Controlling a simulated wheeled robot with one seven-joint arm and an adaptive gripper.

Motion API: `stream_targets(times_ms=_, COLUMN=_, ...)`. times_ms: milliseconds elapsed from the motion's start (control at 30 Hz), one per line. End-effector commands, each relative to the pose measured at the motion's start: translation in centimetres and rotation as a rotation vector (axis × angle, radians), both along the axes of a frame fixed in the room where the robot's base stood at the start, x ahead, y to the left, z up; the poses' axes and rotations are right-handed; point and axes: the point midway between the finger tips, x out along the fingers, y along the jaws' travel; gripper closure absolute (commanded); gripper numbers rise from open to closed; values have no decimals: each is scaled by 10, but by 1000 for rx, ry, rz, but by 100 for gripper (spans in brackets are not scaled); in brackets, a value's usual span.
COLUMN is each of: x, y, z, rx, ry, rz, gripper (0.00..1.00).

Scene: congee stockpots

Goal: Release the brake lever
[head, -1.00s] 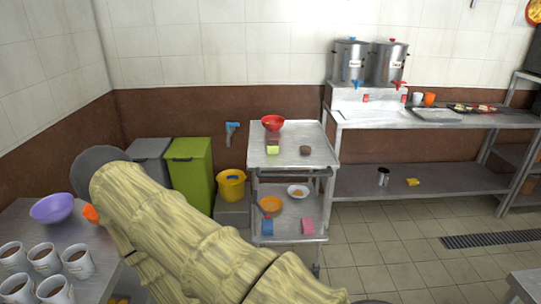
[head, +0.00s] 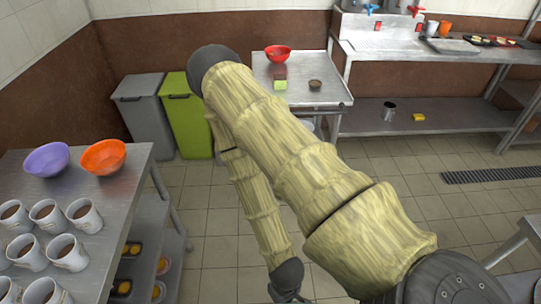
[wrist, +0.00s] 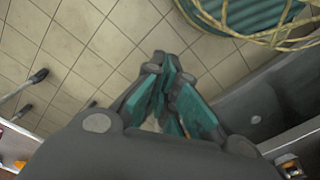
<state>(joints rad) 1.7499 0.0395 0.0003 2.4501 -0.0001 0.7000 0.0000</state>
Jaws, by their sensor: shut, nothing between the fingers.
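I cannot make out a brake lever in either view. The steel cart (head: 318,97) stands at the back centre of the head view. My arm hides most of its lower part, including its lower shelf and wheels. My gripper (head: 289,297) hangs low at the bottom of the head view, well in front of the cart and over the floor. In the wrist view my gripper (wrist: 168,95) has its teal-padded fingers together, with nothing held between them, above floor tiles.
A red bowl (head: 278,54), a green-topped block (head: 280,85) and a small brown bowl (head: 315,84) stand on the cart. A table (head: 118,208) with several mugs and bowls is at left. Grey (head: 143,113) and green (head: 188,121) bins stand behind. Open floor lies right of my arm.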

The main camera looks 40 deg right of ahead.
Motion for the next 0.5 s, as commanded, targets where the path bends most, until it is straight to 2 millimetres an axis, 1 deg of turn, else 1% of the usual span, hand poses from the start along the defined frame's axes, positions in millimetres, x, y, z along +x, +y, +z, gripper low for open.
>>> stream_targets(times_ms=100, x=1, y=0, z=-1, rx=0, ry=-2, rz=2, gripper=100)
stream_targets(times_ms=167, x=6, y=-2, z=-4, rx=-3, ry=-14, rz=14, gripper=100)
stream_targets(times_ms=267, x=25, y=-8, z=-17, rx=-15, ry=-64, rz=68, gripper=100)
stream_targets(times_ms=367, x=62, y=-19, z=-36, rx=-49, ry=-156, rz=170, gripper=100)
stream_targets(times_ms=400, x=81, y=-25, z=-43, rx=-71, ry=-200, rz=223, gripper=100)
stream_targets(times_ms=467, x=111, y=-34, z=-53, rx=-112, ry=-271, rz=312, gripper=100)
stream_targets(times_ms=500, x=131, y=-41, z=-59, rx=-145, ry=-317, rz=372, gripper=100)
